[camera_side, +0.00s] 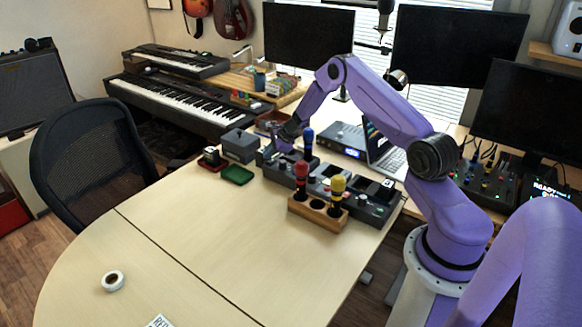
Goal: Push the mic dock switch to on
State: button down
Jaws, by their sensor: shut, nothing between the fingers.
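A long dark-grey unit, which looks like the mic dock (369,212), lies on the table with several modules in a row. A blue-topped microphone (308,140) stands upright at its left part. My gripper (270,157) is shut and empty, pointing down at the left end of the unit, left of the blue microphone. Whether its fingertips touch the unit cannot be told. The switch and its position are too small, or hidden by my gripper, to make out.
A wooden block (318,217) with a red microphone (301,178) and a yellow microphone (337,190) stands just in front of the unit. A grey box (240,146) and a green tray (237,175) are to its left. A laptop (388,158) is behind. The table's front is mostly clear.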

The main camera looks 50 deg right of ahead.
jog(key=shift+f, duration=0.15)
jog(key=shift+f, duration=0.3)
jog(key=shift+f, duration=0.3)
dwell(0.8)
jog(key=shift+r, duration=0.1)
jog(key=shift+r, duration=0.65)
jog(key=shift+r, duration=0.1)
jog(key=shift+r, duration=2.9)
jog(key=shift+a, duration=0.1)
